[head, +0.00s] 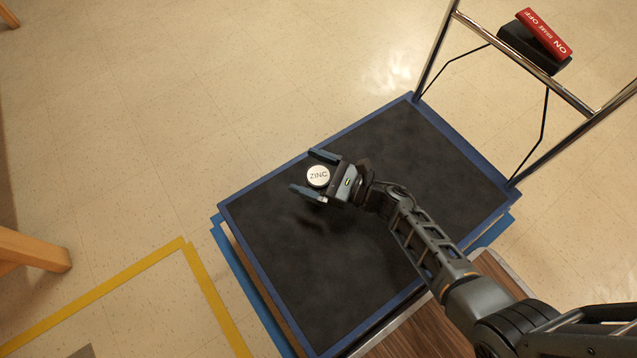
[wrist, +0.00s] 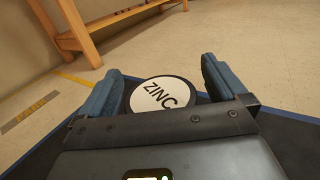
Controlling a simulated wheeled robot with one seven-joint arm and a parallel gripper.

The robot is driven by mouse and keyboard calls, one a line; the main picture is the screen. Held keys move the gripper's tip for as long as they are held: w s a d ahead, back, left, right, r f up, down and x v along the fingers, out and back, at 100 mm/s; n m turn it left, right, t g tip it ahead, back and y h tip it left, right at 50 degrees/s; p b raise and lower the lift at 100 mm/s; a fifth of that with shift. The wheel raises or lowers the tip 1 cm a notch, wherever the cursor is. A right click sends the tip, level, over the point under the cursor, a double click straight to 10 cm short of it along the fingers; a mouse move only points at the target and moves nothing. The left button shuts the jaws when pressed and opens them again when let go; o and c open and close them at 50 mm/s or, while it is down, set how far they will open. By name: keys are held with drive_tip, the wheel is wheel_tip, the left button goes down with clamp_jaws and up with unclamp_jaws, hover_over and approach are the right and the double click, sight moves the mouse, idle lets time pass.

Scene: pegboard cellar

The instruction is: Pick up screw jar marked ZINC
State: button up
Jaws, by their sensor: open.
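The screw jar marked ZINC (head: 318,176) stands upright on the dark top of a blue-edged cart (head: 370,280), near its far left edge. Its round white lid with black lettering faces up. In the wrist view the lid (wrist: 160,94) shows between the two blue fingers, and the jar's body is hidden. My gripper (head: 307,173) is open, with one finger on each side of the jar. It also shows in the wrist view (wrist: 160,85). I cannot tell whether either finger touches the jar.
The rest of the cart top is bare. A chrome handle frame (head: 525,68) rises at its right end, carrying a red ON/OFF sign (head: 544,34). A wooden bench (wrist: 85,30) stands on the floor beyond. Yellow tape (head: 95,298) marks the floor at left.

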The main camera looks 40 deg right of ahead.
drive_tip(key=shift+c, duration=0.5)
drive_tip(key=c, duration=1.2)
drive_tip(key=shift+r, duration=0.2)
drive_tip(key=shift+c, duration=0.2)
